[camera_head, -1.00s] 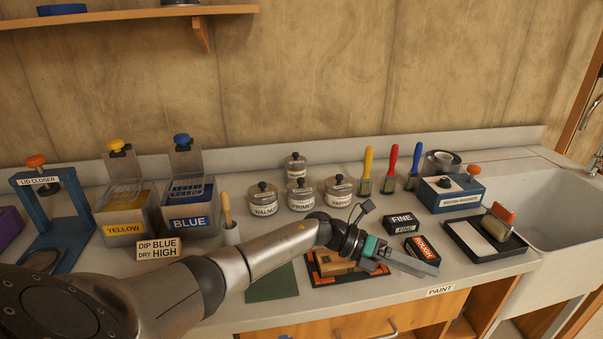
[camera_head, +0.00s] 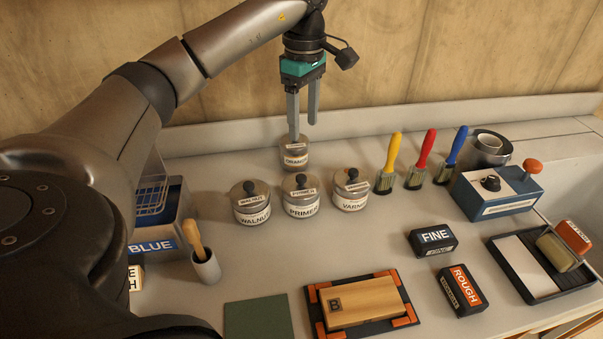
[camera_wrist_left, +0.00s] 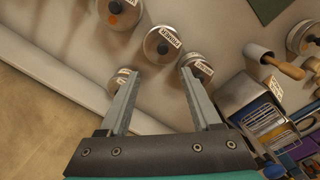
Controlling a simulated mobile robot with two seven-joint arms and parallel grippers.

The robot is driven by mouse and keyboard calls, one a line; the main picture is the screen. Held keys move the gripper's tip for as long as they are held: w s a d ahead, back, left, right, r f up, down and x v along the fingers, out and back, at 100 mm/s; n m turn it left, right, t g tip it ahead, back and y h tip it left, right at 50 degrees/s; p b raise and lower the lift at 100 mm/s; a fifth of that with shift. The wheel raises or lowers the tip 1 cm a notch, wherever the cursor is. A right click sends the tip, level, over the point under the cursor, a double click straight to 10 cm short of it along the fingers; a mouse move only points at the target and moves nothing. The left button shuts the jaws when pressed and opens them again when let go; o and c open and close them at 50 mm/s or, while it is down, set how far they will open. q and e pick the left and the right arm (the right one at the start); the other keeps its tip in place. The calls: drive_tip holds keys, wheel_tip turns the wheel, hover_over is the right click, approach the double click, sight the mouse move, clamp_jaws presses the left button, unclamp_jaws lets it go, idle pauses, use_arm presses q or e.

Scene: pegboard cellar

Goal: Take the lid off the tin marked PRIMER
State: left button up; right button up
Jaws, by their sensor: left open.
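The PRIMER tin (camera_head: 302,208) stands upright in the middle of a row of three on the counter. Its metal lid (camera_head: 299,183), with a dark knob and a small label, is on it. In the left wrist view the lid (camera_wrist_left: 158,48) shows from above, just beyond the fingertips. My left gripper (camera_head: 303,130) points down, open and empty, behind the PRIMER tin. One finger overlaps the small back tin (camera_head: 294,160) in the head view; I cannot tell whether they touch. The gripper also shows in the left wrist view (camera_wrist_left: 159,74). My right gripper is not in view.
The WALNUT tin (camera_head: 252,215) stands close left of the PRIMER tin and the VARNISH tin (camera_head: 350,201) close right. Three brushes (camera_head: 421,158) stand farther right.

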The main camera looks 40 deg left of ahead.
use_arm(q)
hover_over(302, 177)
drive_tip(key=f, duration=0.7)
drive_tip(key=shift+w+f+b, duration=0.2)
drive_tip(key=shift+f+b, duration=0.1)
drive_tip(key=shift+b, duration=0.1)
drive_tip(key=shift+s+a+f, duration=0.1)
drive_tip(key=shift+f, duration=1.3)
drive_tip(key=shift+s+a+f, duration=0.1)
drive_tip(key=shift+f, duration=1.25)
drive_tip(key=shift+d, duration=0.1)
clamp_jaws()
